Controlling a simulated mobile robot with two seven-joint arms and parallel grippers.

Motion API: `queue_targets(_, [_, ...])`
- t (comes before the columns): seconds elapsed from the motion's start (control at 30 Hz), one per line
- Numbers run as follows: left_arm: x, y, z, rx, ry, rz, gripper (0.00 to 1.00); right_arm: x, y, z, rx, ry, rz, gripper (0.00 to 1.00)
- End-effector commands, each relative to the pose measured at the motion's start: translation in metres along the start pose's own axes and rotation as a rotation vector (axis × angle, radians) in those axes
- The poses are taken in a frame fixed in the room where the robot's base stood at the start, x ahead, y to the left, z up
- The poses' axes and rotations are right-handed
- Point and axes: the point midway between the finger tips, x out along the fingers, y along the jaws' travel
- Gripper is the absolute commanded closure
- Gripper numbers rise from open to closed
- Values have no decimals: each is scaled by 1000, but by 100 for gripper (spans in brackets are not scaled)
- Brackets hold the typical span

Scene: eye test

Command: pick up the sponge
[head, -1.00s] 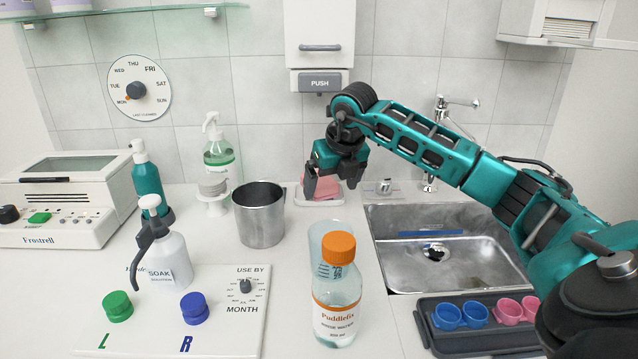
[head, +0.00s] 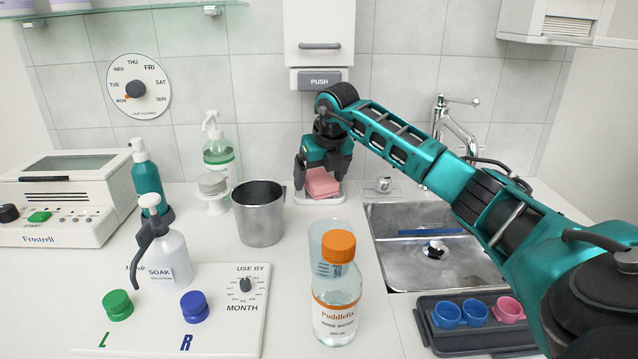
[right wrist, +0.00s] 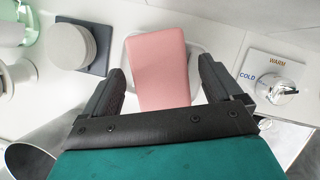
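The pink sponge (head: 322,182) lies in a shallow white dish (head: 329,199) at the back of the counter, under the wall dispenser. My right gripper (head: 323,177) is just above the sponge, its fingers pointing down and spread, and partly hides it. In the right wrist view the sponge (right wrist: 158,70) shows between the two fingers of the right gripper (right wrist: 166,80). A gap shows on each side of it, so the gripper is open and holds nothing. The near end of the sponge is hidden behind the gripper body. My left gripper does not show.
A metal mug (head: 259,220) stands left of the dish, and a steel sink (head: 400,262) with a tap is at right. A bottle with an orange cap (head: 337,310) stands in front. The dispenser (head: 319,80) hangs above the gripper.

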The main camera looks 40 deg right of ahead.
Motion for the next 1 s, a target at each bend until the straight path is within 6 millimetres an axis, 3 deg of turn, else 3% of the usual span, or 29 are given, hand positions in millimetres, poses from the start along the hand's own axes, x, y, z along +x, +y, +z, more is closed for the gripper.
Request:
queue_targets(0.07, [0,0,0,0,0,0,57,0,0,0,0,0,0,16])
queue_targets(0.6, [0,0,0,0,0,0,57,0,0,0,1,0,0,67])
queue_targets(1.0, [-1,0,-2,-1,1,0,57,-7,-6,-2,2,0,-4,68])
